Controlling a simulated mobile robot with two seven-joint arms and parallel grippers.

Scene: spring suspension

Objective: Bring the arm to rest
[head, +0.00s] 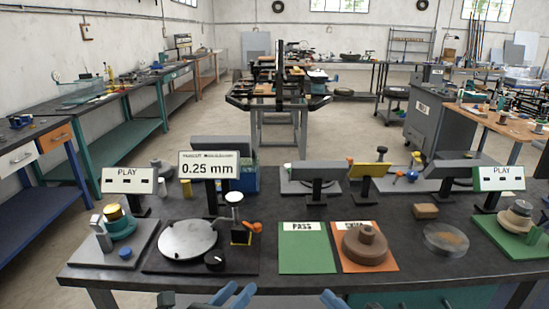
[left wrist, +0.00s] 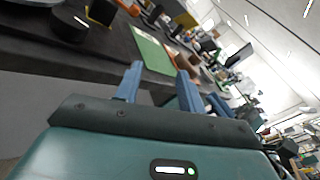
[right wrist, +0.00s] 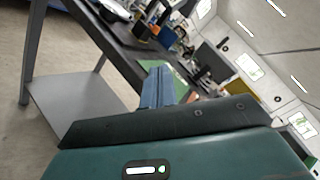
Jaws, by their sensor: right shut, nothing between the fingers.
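My left gripper (head: 236,291) is low at the front edge of the dark workbench in the head view. In the left wrist view its two blue fingers (left wrist: 159,70) stand apart with nothing between them. My right gripper (head: 329,298) shows only its blue fingertips at the bottom of the head view. In the right wrist view its fingers (right wrist: 160,70) are together and empty.
The workbench (head: 420,270) carries a round plate gauge (head: 187,239) under a "0.25 mm" display (head: 208,165). PLAY signs (head: 129,181) stand behind fixtures at both ends. A clear dish (head: 446,239) and a small brown block (head: 426,211) are right of the mats.

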